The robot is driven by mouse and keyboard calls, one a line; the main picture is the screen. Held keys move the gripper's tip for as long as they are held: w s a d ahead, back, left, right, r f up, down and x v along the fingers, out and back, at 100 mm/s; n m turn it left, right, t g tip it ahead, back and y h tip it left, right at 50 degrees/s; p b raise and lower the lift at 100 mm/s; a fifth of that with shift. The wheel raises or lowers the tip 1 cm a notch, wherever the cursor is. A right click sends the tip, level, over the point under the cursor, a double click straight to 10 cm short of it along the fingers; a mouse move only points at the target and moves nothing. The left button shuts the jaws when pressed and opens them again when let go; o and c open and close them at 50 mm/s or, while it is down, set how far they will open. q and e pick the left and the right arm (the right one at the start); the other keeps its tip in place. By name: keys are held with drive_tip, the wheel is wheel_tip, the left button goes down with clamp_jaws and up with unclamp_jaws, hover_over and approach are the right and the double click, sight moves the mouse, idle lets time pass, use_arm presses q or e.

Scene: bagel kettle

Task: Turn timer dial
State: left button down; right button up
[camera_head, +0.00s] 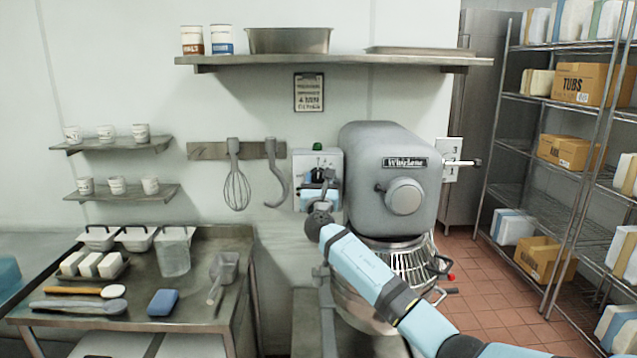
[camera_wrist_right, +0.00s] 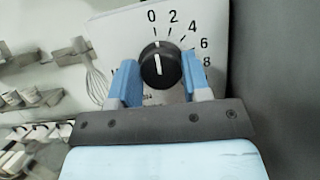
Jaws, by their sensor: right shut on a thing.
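The timer dial (camera_wrist_right: 160,65) is a round black knob with a white pointer line. In the right wrist view its pointer aims up near the 0 mark on a white plate printed with numbers (camera_wrist_right: 172,24). My right gripper (camera_wrist_right: 160,78) has its blue fingers on either side of the dial, closed on it. In the head view the right gripper (camera_head: 318,192) is in front of the white timer box (camera_head: 329,158) on the wall, and it hides the dial there. My left gripper is not in view.
A large grey mixer (camera_head: 375,150) with a wire bowl guard stands just right of the timer box. A whisk (camera_head: 236,185) and a hook (camera_head: 276,180) hang at its left. A shelf (camera_head: 330,60) runs above. A steel table (camera_head: 225,245) stands at left.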

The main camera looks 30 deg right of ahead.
drive_tip(key=m+g+h+b, duration=0.1)
drive_tip(key=m+b, duration=0.1)
drive_tip(key=m, duration=0.1)
drive_tip(key=shift+f+m+h, duration=0.1)
drive_tip(key=shift+m+h, duration=0.2)
drive_tip(key=m+g+h+b, duration=0.1)
drive_tip(key=m+b, duration=0.1)
drive_tip(key=m, duration=0.1)
drive_tip(key=shift+m+g, duration=0.3)
drive_tip(key=shift+m, duration=0.1)
drive_tip(key=m+g+h+b, duration=0.1)
drive_tip(key=m, duration=0.2)
drive_tip(key=shift+r+m+g+b, duration=0.25)
drive_tip(key=shift+m+g+b, duration=0.35)
drive_tip(key=shift+m, duration=0.5)
drive_tip(key=shift+r, duration=0.1)
drive_tip(key=o, duration=0.8)
drive_tip(key=shift+o, duration=0.4)
drive_tip(key=shift+w, duration=0.1)
